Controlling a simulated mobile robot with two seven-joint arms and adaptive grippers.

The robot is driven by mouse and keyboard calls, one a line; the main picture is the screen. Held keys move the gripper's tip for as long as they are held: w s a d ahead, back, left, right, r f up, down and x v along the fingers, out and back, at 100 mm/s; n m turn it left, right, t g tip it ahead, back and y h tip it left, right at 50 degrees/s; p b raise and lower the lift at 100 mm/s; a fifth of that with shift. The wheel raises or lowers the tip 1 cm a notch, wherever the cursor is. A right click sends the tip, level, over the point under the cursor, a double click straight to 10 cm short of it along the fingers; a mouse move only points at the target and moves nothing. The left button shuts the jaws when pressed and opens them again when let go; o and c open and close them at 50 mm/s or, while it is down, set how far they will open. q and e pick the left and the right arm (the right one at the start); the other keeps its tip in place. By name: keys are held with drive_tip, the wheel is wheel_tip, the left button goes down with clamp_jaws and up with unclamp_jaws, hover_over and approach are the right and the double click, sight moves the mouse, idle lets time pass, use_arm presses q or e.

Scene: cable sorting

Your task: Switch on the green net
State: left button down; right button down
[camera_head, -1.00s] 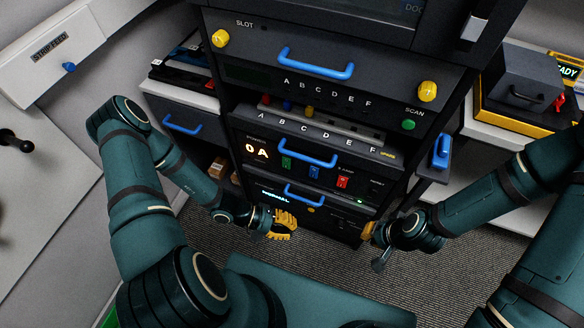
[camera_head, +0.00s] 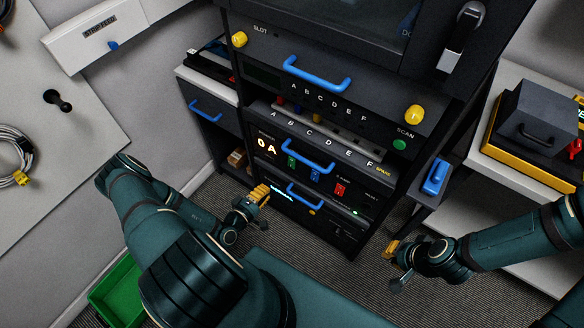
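The rack (camera_head: 325,130) stands in the middle, with a power panel low on its front. On that panel are a small green switch (camera_head: 291,161), a blue switch (camera_head: 315,174) and a red switch (camera_head: 340,189). An orange display (camera_head: 267,145) beside them reads "0A". I cannot tell the green switch's position. My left gripper (camera_head: 260,193), with yellow fingers, is just below and left of the green switch, apart from it. My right gripper (camera_head: 391,248) is low, right of the rack. Both are too small and angled to tell open from shut.
Blue handles (camera_head: 317,72) stick out from the rack's front, one close to the switches (camera_head: 307,156). A green scan button (camera_head: 399,144) is higher right. A side shelf holds a blue item (camera_head: 436,176). A green bin (camera_head: 118,290) is on the floor at lower left.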

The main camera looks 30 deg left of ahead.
sight(289, 164)
use_arm(q)
drive_tip(key=shift+s+a+f+y, duration=0.1)
drive_tip(key=shift+a+y, duration=0.15)
drive_tip(key=shift+y, duration=0.05)
drive_tip(key=w+b, duration=0.1)
drive_tip(key=w, duration=0.3)
drive_tip(key=w+f+b, duration=0.1)
drive_tip(key=w, duration=0.3)
drive_tip(key=w+d, duration=0.1)
drive_tip(key=w, duration=0.3)
drive_tip(key=shift+w+f+b, duration=0.2)
drive_tip(key=shift+f+b, duration=0.1)
drive_tip(key=shift+b, duration=0.1)
drive_tip(key=shift+w, duration=0.75)
